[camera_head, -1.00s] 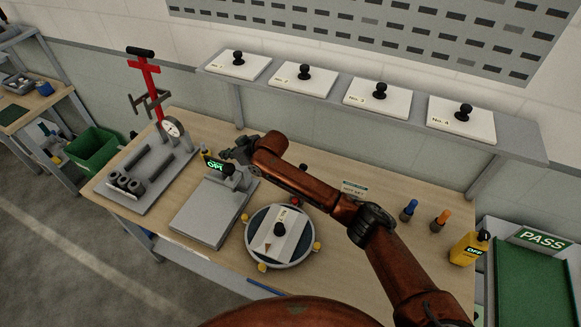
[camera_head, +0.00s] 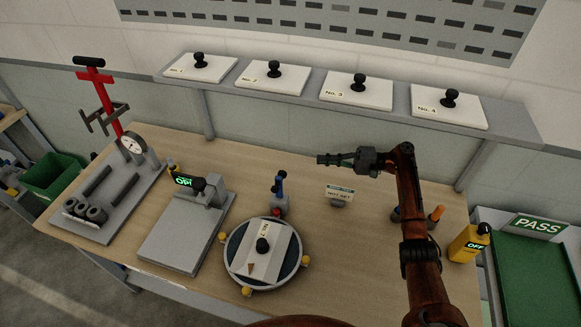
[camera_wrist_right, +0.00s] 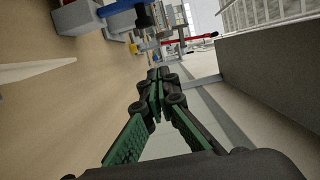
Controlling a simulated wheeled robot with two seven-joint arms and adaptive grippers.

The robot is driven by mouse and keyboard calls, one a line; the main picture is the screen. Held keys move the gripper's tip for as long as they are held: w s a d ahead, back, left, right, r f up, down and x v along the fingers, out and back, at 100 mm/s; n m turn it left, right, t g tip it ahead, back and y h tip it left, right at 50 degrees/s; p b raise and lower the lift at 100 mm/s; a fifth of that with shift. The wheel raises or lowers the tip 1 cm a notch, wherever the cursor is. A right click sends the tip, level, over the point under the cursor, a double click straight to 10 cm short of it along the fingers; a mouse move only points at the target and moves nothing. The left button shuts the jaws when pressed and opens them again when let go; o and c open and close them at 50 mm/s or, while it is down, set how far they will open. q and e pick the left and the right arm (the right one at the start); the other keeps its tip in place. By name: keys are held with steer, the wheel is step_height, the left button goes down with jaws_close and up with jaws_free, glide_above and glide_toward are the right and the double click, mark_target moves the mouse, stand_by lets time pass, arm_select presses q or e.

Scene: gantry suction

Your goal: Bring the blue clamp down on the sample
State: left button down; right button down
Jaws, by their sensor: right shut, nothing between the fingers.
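The blue clamp (camera_head: 280,185) stands at the back edge of the round fixture (camera_head: 233,262), with its blue lever raised upright on a grey base. The sample is a white plate (camera_head: 272,268) with a black knob, lying on the fixture's dark blue disc. My right gripper (camera_head: 322,159) is shut and empty, above the table's back part, to the right of the clamp and apart from it. In the right wrist view the shut fingers (camera_wrist_right: 155,82) point into the scene, and a blue part over a grey body (camera_wrist_right: 78,18) shows at the top left. My left gripper is not in view.
A small NOT SET sign (camera_head: 339,194) stands below my right gripper. A grey press-like stand (camera_head: 180,235) and a red-handled tester (camera_head: 105,100) are on the left. A yellow OFF box (camera_head: 468,243) is at right. The shelf (camera_head: 300,98) with several knobbed plates runs behind.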

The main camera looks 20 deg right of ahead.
steer(key=shift+a, duration=0.15)
steer(key=a+p, duration=0.2)
steer(key=a, duration=0.9)
steer(key=shift+a+p, duration=0.3)
steer(key=shift+p, duration=0.1)
